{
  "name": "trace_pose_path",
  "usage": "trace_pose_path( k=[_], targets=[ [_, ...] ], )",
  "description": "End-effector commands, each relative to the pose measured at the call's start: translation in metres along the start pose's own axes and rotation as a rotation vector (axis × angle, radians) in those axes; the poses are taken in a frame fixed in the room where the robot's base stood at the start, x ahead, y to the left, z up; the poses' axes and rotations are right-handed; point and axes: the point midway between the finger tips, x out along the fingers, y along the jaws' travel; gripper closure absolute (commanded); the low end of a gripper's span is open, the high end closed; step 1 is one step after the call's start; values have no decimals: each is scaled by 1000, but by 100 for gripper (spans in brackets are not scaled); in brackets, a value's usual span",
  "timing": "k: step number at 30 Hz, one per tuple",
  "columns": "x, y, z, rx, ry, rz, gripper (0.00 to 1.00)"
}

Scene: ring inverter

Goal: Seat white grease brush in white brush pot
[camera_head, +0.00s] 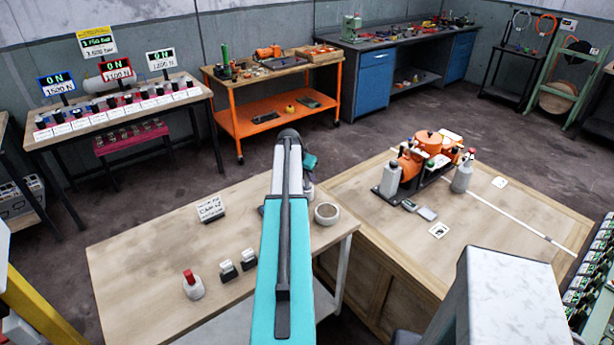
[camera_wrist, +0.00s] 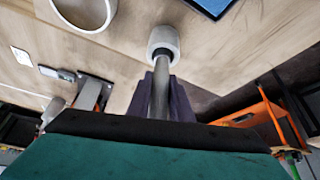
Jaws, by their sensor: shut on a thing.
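My gripper (camera_wrist: 161,92), with dark purple fingers, is shut on a grey-white rod, which I take for the white grease brush (camera_wrist: 158,98). A short whitish cylinder (camera_wrist: 163,42) surrounds the rod's far end, with a dark band where they meet. I cannot tell whether it is the brush's head or the white brush pot. A pale round open vessel (camera_head: 327,213) stands at the right edge of the wooden table; its rim shows at top left in the wrist view (camera_wrist: 112,12), apart from the rod. In the head view my arm hides most of the gripper.
The wooden table (camera_head: 140,250) also carries a white pot with a red top (camera_head: 193,287), small dark blocks with white labels (camera_head: 228,270) and a sign card (camera_head: 211,209). A second bench (camera_head: 480,235) at right holds an orange assembly (camera_head: 428,145). The table's left part is mostly clear.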

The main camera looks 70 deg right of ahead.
Motion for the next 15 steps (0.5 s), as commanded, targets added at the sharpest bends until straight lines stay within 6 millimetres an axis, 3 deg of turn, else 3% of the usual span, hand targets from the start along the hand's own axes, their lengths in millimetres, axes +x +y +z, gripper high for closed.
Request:
trace_pose_path(
  k=[4,5,8,15],
  targets=[
    [3,0,2,0,0,0,100],
    [3,0,2,0,0,0,79],
    [3,0,1,0,0,0,62],
    [2,0,1,0,0,0,62]
  ],
)
